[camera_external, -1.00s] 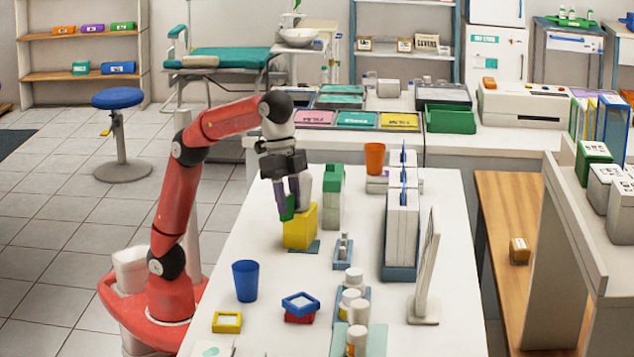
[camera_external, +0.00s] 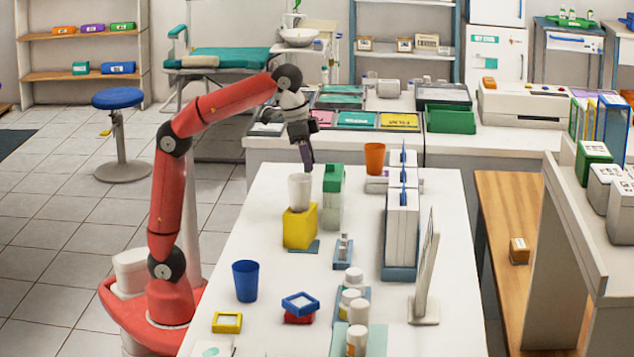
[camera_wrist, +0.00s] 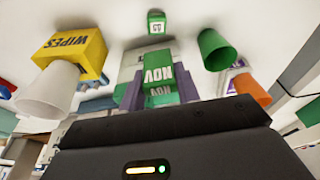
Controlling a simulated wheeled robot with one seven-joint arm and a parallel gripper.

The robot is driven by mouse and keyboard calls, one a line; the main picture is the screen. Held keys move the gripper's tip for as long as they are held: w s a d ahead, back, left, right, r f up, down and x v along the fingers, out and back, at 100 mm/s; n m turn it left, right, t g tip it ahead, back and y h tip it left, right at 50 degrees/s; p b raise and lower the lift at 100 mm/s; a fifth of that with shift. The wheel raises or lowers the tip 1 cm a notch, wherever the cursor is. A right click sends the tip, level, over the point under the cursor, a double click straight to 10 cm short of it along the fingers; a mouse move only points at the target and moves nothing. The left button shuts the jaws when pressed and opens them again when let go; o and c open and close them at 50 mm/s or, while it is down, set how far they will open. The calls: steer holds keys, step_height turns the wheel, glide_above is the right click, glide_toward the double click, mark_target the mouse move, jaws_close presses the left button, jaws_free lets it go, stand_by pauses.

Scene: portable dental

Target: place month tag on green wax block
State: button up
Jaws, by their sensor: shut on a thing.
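My gripper (camera_external: 307,162) is above the back left part of the white table, behind the white cup on the yellow box. In the wrist view its purple-grey fingers (camera_wrist: 158,88) are shut on a green month tag (camera_wrist: 157,72) marked NOV. The tag does not show clearly in the external view. A small green block with a white label (camera_wrist: 156,22) shows beyond the tag in the wrist view, apart from it. I cannot tell whether it is the wax block. A green-topped container (camera_external: 333,180) stands to the right of the yellow box.
The yellow wipes box (camera_external: 299,228) with a white cup (camera_external: 300,190) stands close to my gripper. An orange cup (camera_external: 374,158) and a white upright rack (camera_external: 401,228) are to the right. A green cup (camera_wrist: 214,48) shows in the wrist view.

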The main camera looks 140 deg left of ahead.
step_height(320, 180, down, 8)
steer(key=shift+s+a+r+b, duration=0.1)
steer(key=shift+b, duration=1.05)
steer(key=o, duration=1)
steer(key=shift+c, duration=0.2)
steer(key=p+v, duration=0.3)
steer(key=v, duration=0.9)
